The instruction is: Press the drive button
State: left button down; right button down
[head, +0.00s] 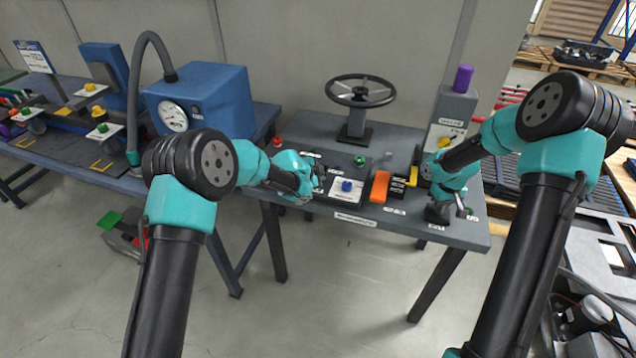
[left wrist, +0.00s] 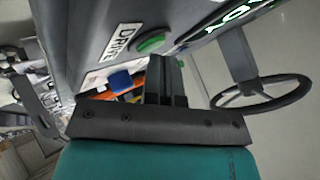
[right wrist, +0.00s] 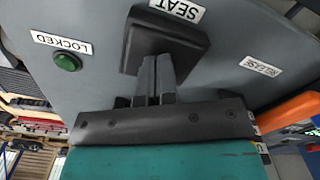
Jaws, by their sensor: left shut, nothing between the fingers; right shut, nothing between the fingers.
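The drive button is a round green cap (left wrist: 152,42) beside a white DRIVE label (left wrist: 121,42) in the left wrist view. My left gripper's fingertips (left wrist: 160,62) are shut and empty close to this button; I cannot tell whether they touch it. In the head view my left gripper (head: 320,174) is at the left part of the dark control panel. A green button (head: 360,161) shows on that panel, but its label is unreadable. My right gripper (head: 463,208) is shut and empty at the table's right end, its fingertips (right wrist: 156,62) in front of a black block.
A blue button (head: 347,186) and an orange part (head: 380,187) lie right of my left gripper. A steering wheel (head: 361,91) stands behind. The black block (right wrist: 150,45) is by a SEAT label, near a green LOCKED light (right wrist: 67,62). A red button (head: 278,141) is at the left.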

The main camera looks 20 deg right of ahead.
pick_arm(q)
jog(key=shift+f, duration=0.15)
dwell(0.5)
jog(key=shift+r, duration=0.85)
jog(key=shift+r, duration=2.5)
pick_arm(e)
notch_tip(320, 180, up, 8)
